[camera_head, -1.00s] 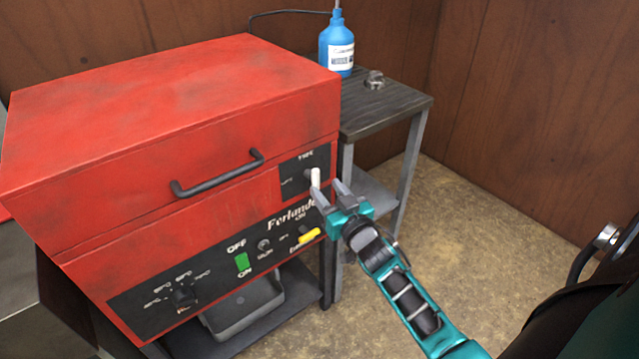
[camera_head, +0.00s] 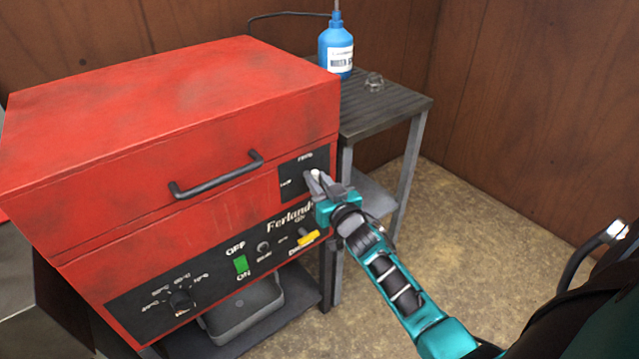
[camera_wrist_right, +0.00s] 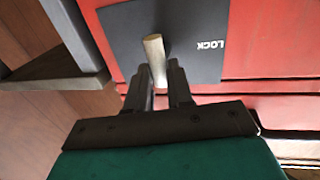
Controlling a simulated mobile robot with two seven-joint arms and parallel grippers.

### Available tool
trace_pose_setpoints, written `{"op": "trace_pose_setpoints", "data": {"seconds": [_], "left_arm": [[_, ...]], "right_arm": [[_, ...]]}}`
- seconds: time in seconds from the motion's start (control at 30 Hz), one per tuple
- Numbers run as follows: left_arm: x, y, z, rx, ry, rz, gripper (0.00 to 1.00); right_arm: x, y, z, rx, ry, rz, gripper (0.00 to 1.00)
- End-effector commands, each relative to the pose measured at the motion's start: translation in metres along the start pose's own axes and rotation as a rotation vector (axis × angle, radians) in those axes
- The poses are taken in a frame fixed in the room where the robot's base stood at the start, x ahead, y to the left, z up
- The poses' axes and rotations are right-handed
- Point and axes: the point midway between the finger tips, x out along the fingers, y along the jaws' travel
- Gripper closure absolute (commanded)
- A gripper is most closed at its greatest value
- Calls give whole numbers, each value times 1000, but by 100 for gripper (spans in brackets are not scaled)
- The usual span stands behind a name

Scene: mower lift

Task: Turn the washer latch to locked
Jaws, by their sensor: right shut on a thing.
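The red washer (camera_head: 150,130) stands on the left with its lid down. Its white latch handle (camera_head: 316,173) is on a dark plate (camera_head: 290,170) at the right end of the front. My right gripper (camera_head: 318,184) is at the latch, its fingers shut on the handle. In the right wrist view, the pale latch handle (camera_wrist_right: 155,58) runs down between the two fingers (camera_wrist_right: 160,85). The word LOCK shows on the plate beside it. My left gripper is not in view.
A dark side table (camera_head: 385,110) stands right of the washer, holding a blue bottle (camera_head: 337,48) and a small metal nut-like piece (camera_head: 374,82). A yellow knob (camera_head: 309,238) and green switch (camera_head: 241,264) are on the lower panel. The floor at right is clear.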

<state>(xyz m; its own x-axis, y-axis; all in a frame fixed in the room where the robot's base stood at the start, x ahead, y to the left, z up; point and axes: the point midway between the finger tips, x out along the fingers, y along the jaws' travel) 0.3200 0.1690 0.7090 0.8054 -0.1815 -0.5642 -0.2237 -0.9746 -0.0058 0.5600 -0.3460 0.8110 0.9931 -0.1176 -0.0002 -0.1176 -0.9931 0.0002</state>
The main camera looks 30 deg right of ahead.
Motion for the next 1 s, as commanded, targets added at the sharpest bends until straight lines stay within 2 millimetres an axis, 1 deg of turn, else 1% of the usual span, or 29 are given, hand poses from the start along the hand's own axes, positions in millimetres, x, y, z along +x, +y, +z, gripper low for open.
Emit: {"op": "trace_pose_setpoints", "data": {"seconds": [0.03, 0.17, 0.4, 0.57, 0.77, 1.0], "left_arm": [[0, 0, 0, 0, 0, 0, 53], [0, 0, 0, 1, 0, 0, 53], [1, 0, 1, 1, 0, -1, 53], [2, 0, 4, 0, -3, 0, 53], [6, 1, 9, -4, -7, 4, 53], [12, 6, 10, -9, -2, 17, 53]], "right_arm": [[0, 0, 0, 0, 0, 0, 88], [0, 0, 0, 0, 0, 0, 100], [0, 0, 0, -5, 1, 0, 100], [0, 0, 1, -41, 8, 1, 100], [-1, -1, 3, -149, 31, 1, 100], [-1, -3, 6, -357, 72, 1, 100]]}}
